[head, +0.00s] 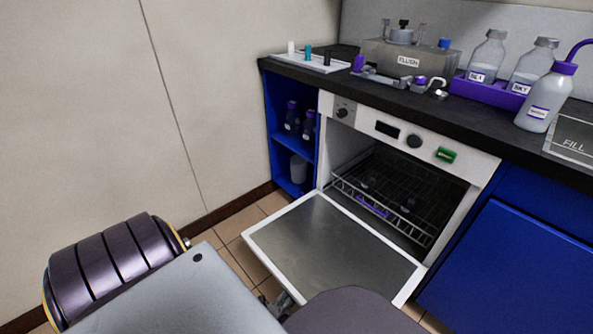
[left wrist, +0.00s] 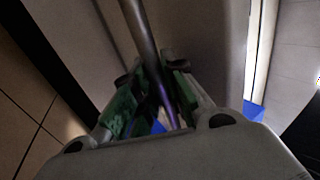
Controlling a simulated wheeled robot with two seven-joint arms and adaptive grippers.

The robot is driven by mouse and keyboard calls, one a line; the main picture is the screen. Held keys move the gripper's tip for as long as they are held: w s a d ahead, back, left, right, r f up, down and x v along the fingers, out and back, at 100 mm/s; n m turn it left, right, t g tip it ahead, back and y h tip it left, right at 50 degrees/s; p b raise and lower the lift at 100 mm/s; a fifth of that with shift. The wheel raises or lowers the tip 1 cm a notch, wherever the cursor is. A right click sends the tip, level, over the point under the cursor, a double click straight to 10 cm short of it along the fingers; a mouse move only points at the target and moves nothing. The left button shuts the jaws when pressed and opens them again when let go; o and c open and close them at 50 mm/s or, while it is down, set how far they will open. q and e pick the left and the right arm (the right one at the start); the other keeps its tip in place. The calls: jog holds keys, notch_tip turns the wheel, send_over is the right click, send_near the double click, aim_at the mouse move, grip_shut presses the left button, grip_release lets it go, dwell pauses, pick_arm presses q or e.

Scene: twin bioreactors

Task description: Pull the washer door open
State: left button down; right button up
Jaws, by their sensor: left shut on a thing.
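The washer door (head: 335,246) is hinged down at the front of the washer and lies open, close to level, with its grey inner face up. Behind it the washer's chamber (head: 405,185) shows a wire rack with a purple part. In the left wrist view my left gripper (left wrist: 152,80) has its green-padded fingers shut around a round metal bar, the door handle (left wrist: 142,30). In the head view only a small part of this gripper shows at the door's near edge, and the handle is hidden under the door. My right gripper is in neither view.
The washer's control panel (head: 400,134) has knobs and a green part. The dark counter (head: 485,122) above bears bottles, a purple rack and a FLUSH box (head: 405,57). An open blue shelf (head: 275,125) with dark bottles stands left of the washer. Tiled floor shows left of the door.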

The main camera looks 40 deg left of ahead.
aim_at(296, 279)
pick_arm(q)
jog(key=shift+a, duration=0.15)
jog(key=c, duration=1.5)
grip_release()
jog(key=shift+o, duration=0.2)
jog(key=shift+r, duration=0.45)
jog(key=shift+r, duration=4.55)
